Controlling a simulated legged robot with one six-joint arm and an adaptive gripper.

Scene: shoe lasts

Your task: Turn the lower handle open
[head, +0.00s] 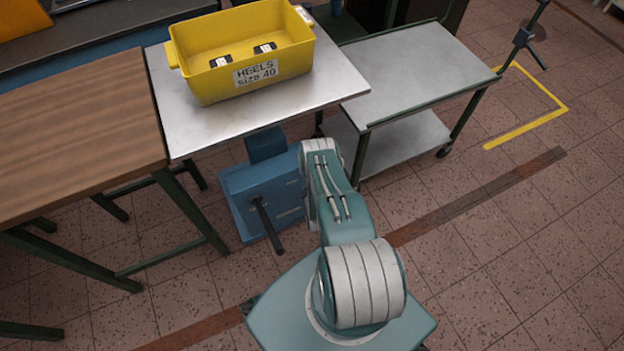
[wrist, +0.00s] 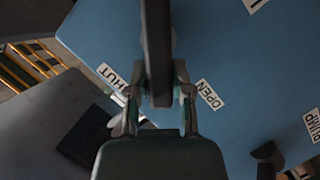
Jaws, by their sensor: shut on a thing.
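My gripper (wrist: 160,96) is shut on a dark bar-like handle (wrist: 156,45), which runs up between its fingers in the wrist view. Behind the handle is a blue panel (wrist: 230,50). An OPEN label (wrist: 210,95) is to the right of the handle, and a partly hidden label ending in HUT (wrist: 112,76) is to its left. The handle lies between the two labels.
A PUMP label (wrist: 313,124) shows at the wrist view's right edge. In the head view a yellow bin marked HEELS size 40 (head: 220,85) sits on the metal top (head: 335,80). A wooden bench (head: 80,130) is left, a grey cart (head: 420,70) right.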

